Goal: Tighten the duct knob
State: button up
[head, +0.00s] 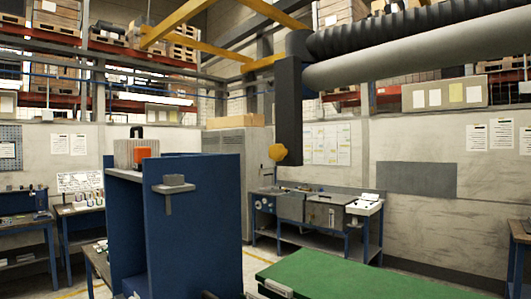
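A yellow-orange lobed knob (278,152) sits on the left side of a dark vertical duct (289,110), near its lower end. The duct hangs down from the overhead ducting in the middle of the head view. I cannot tell from this frame how tight the knob is. My gripper is not in view, and nothing visible touches the knob.
A tall blue cabinet (212,225) with a grey bracket (173,187) stands at left centre, an orange-and-grey device (140,150) on top. A green-topped table (350,272) fills the lower right. A workbench (312,208) stands beyond. Floor shows between cabinet and green table.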

aim_at(277, 152)
jog(key=u, duration=0.3)
jog(key=i, duration=1.35)
jog(key=z, duration=0.4)
